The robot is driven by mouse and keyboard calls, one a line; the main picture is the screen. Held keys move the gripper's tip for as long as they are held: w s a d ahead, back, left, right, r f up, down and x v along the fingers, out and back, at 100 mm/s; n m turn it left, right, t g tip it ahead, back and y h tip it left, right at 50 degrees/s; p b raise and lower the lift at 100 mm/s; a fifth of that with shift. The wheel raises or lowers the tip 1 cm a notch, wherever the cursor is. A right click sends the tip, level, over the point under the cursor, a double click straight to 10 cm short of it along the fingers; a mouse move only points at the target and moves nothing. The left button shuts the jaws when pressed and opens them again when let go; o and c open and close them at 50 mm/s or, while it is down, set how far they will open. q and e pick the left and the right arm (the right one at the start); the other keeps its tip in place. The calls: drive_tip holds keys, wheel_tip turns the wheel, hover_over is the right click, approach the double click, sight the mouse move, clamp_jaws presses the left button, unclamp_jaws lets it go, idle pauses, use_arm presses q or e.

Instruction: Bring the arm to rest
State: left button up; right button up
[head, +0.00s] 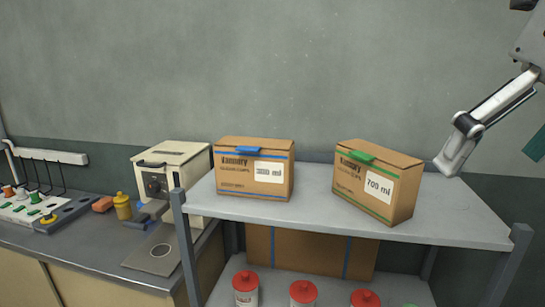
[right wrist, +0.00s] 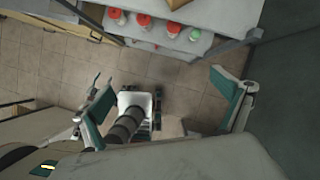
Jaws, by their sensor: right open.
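My right gripper (head: 490,155) is at the upper right of the head view, above and beside the right end of the grey shelf, partly cut off by the picture edge. Its fingers are spread apart and hold nothing. In the right wrist view the gripper (right wrist: 165,92) also shows its two fingers wide apart, with floor and parts of my own body between and below them. It is clear of the right carton (head: 375,187), which is labelled 700 ml. My left gripper is not in view.
The grey shelf (head: 455,213) also bears a left carton (head: 254,168) with a blue tab. Red-lidded jars (head: 303,293) stand on the lower level. A cream press machine (head: 170,170) and a yellow bottle (head: 122,206) stand on the left counter. The wall space above the shelf is free.

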drive_tip(key=s+a+f+n+g+y, duration=0.1)
drive_tip(key=a+f+n+g+y, duration=0.25)
drive_tip(key=a+f, duration=0.55)
drive_tip(key=s+a+f+n+g+y, duration=0.25)
drive_tip(key=a+f+g+y, duration=0.2)
drive_tip(key=a, duration=0.95)
drive_tip(key=w+a+r+m+g+y, duration=0.25)
drive_tip(key=w+a+m+y, duration=0.35)
drive_tip(key=y, duration=0.6)
drive_tip(key=w+d+f+m+t, duration=0.5)
drive_tip(key=w+f+m+t, duration=0.5)
drive_tip(key=m+t, duration=0.75)
drive_tip(key=w+d+f+m+t+h, duration=0.1)
drive_tip(key=d+f+m+t+h, duration=0.3)
drive_tip(key=f, duration=0.3)
drive_tip(key=w+d+f+m+t+h, duration=0.1)
drive_tip(key=d+f+m+t+h, duration=0.1)
drive_tip(key=f+m+h, duration=0.45)
drive_tip(key=s+d+f+m+g+h, duration=0.2)
drive_tip(key=s+d+f, duration=0.2)
drive_tip(key=f, duration=0.7)
drive_tip(key=s+d+f+m+g+h, duration=0.2)
drive_tip(key=s+f, duration=0.5)
drive_tip(key=f, duration=0.4)
drive_tip(key=s+d+f+m+g+h, duration=0.2)
drive_tip(key=s+d+f, duration=0.3)
drive_tip(key=f, duration=0.6)
drive_tip(key=shift+s+d+f+g+h, duration=0.2)
drive_tip(key=shift+s+d+g+h, duration=0.2)
drive_tip(key=shift+s+h, duration=0.4)
